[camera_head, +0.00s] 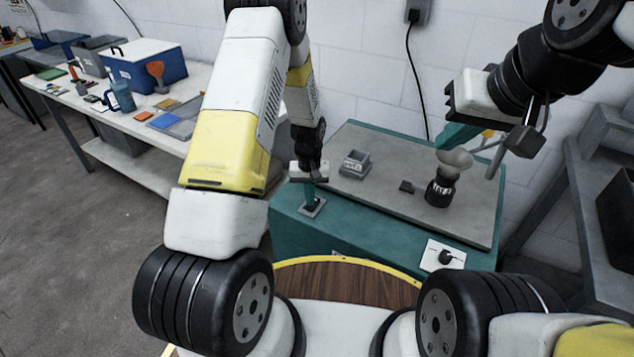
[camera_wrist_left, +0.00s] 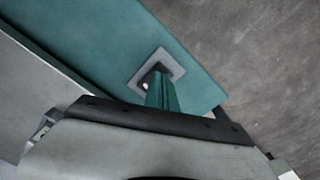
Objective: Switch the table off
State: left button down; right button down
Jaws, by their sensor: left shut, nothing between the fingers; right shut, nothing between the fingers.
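The table (camera_head: 345,236) is a teal cabinet with a grey top (camera_head: 395,165). A small grey square plate with a dark centre (camera_head: 313,209), which looks like a switch, sits on its teal left front ledge. My left gripper (camera_head: 309,198) is shut, pointing down at this plate. In the left wrist view, the teal fingertips (camera_wrist_left: 160,90) overlap the dark centre of the plate (camera_wrist_left: 172,60) and hide part of it; contact cannot be told. A white plate with a black knob (camera_head: 445,256) is on the table's front right. My right gripper (camera_head: 455,135) is shut and empty above the table's back right.
On the grey top are a small grey box (camera_head: 354,163), a small black block (camera_head: 407,187) and a black grinder-like object with a pale bowl (camera_head: 440,188). A cluttered white bench (camera_head: 150,130) stands left. A grey shelf (camera_head: 590,200) stands right.

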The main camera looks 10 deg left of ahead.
pick_arm(q)
notch_tip(320, 180, up, 6)
jog(key=shift+r, duration=0.2)
dwell(0.5)
jog(key=shift+r, duration=0.1)
notch_tip(320, 180, up, 10)
jog(key=t, duration=0.1)
send_over(308, 209)
jog(key=s+a+r+t+h, duration=0.1)
jog(key=s+r, duration=0.2)
jog(key=r, duration=0.3)
jog(key=s+r+t, duration=0.1)
jog(key=s+r, duration=0.2)
jog(key=r, duration=0.3)
jog(key=s+r+m+t, duration=0.1)
jog(key=s+r, duration=0.4)
jog(key=s, duration=0.3)
jog(key=s+a+r+m+t+h, duration=0.1)
jog(key=s+r+t, duration=0.1)
jog(key=s+r, duration=0.4)
jog(key=s, duration=0.2)
jog(key=shift+s, duration=0.3)
jog(key=shift+a+r, duration=0.1)
